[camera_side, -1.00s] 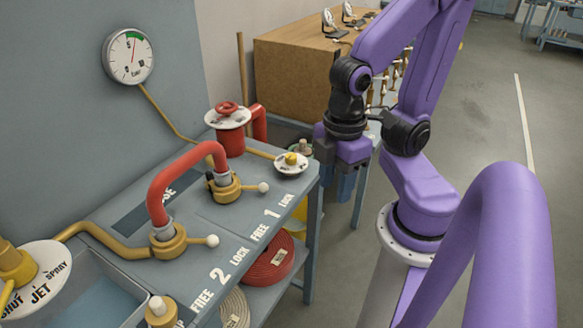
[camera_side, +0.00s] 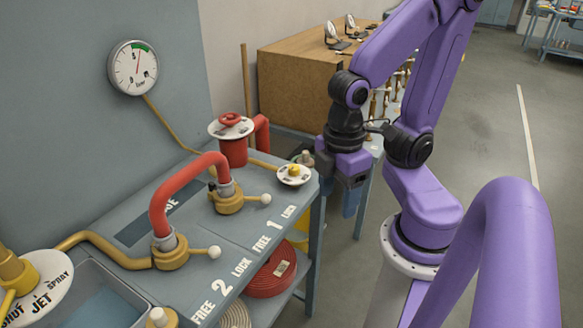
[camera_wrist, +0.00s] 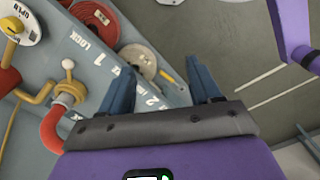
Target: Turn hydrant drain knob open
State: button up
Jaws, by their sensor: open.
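The drain knob is a small yellow knob (camera_side: 294,170) on a round white dial (camera_side: 284,179) at the bench's right corner, joined by a brass pipe to the red hydrant (camera_side: 233,151). In the wrist view the yellow knob (camera_wrist: 12,26) is at the top left, on a dial partly cut off by the frame, with the word OPEN visible. My gripper (camera_side: 351,203) hangs beyond the bench's right edge, to the right of the knob and apart from it. In the wrist view my gripper (camera_wrist: 160,84) has its two blue fingers spread, with nothing between them.
Red hose pipes with ball-ended levers (camera_side: 265,198) stand on the bench left of the knob. A pressure gauge (camera_side: 133,67) hangs on the wall. A red hose coil (camera_side: 270,276) lies on the shelf below. A wooden cabinet (camera_side: 290,85) stands behind. Open floor lies right.

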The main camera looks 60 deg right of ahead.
jog(key=w+d+f+m+g+y, duration=0.2)
jog(key=w+d+f+m+g, duration=0.35)
jog(key=m, duration=0.55)
jog(key=m+t+y, duration=0.8)
jog(key=m+t, duration=1.3)
jog(key=m, duration=0.9)
send_near(287, 175)
jog(key=s+d+r, duration=0.3)
jog(key=s+d, duration=0.1)
jog(key=s, duration=0.2)
jog(key=x, duration=1.7)
jog(key=shift+w+f, duration=0.15)
jog(key=shift+f, duration=0.2)
jog(key=c, duration=1)
jog(key=shift+o, duration=0.2)
